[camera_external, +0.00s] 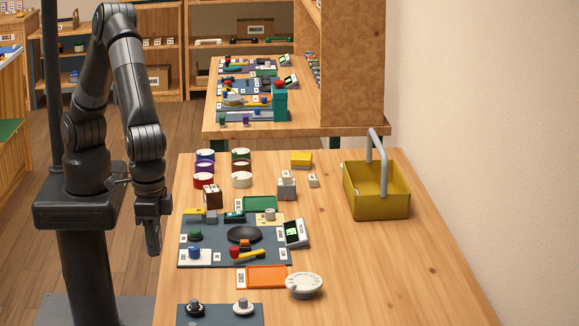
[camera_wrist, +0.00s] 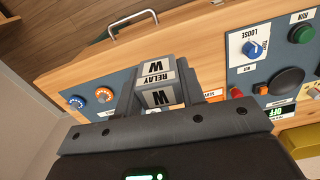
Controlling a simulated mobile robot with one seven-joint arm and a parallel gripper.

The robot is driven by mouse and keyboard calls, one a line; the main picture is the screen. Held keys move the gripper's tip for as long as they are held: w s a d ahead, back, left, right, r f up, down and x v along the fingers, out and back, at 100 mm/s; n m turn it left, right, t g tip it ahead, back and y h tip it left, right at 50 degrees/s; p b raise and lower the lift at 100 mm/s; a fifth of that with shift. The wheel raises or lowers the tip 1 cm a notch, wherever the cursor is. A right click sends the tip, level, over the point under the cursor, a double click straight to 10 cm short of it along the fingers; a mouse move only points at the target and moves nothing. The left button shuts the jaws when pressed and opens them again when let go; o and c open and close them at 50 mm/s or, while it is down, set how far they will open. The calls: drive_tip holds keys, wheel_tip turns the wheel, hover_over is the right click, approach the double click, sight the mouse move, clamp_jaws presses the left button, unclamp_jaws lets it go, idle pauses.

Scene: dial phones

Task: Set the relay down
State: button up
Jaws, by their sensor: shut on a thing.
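The relay (camera_wrist: 156,76) is a grey block with white labels reading RELAY and W. In the wrist view it sits between the two fingers of my gripper (camera_wrist: 160,92), which is shut on it. In the external view my gripper (camera_external: 153,240) points down beside the left edge of the wooden table (camera_external: 370,285), and I cannot make out the relay there. An orange tray (camera_external: 266,277) with a label lies flat on the table to the right of my gripper, and a green tray (camera_external: 260,203) lies farther back.
A dark panel (camera_external: 215,258) carries buttons, a black dish and a small display. Several coloured rings, small blocks and a yellow basket (camera_external: 376,190) stand farther back. The table's right front is clear.

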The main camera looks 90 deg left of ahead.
drive_tip(key=shift+s+r, duration=0.2)
drive_tip(key=shift+s, duration=0.1)
drive_tip(key=w+a+n, duration=0.3)
drive_tip(key=w+a, duration=0.2)
drive_tip(key=w, duration=0.6)
drive_tip(key=w+a+n, duration=0.3)
drive_tip(key=w+a, duration=0.2)
drive_tip(key=w, duration=0.5)
drive_tip(key=w+a+n, duration=0.4)
drive_tip(key=w+a, duration=1.2)
drive_tip(key=n, duration=0.9)
hover_over(345, 157)
drive_tip(key=f, duration=0.4)
drive_tip(key=d+f, duration=0.1)
drive_tip(key=f, duration=0.1)
drive_tip(key=shift+s+f, duration=0.15)
drive_tip(key=shift+s, duration=0.05)
drive_tip(key=shift+w+a+f, duration=0.1)
drive_tip(key=shift+a+f, duration=0.15)
drive_tip(key=shift+a, duration=0.2)
drive_tip(key=shift+f, duration=2)
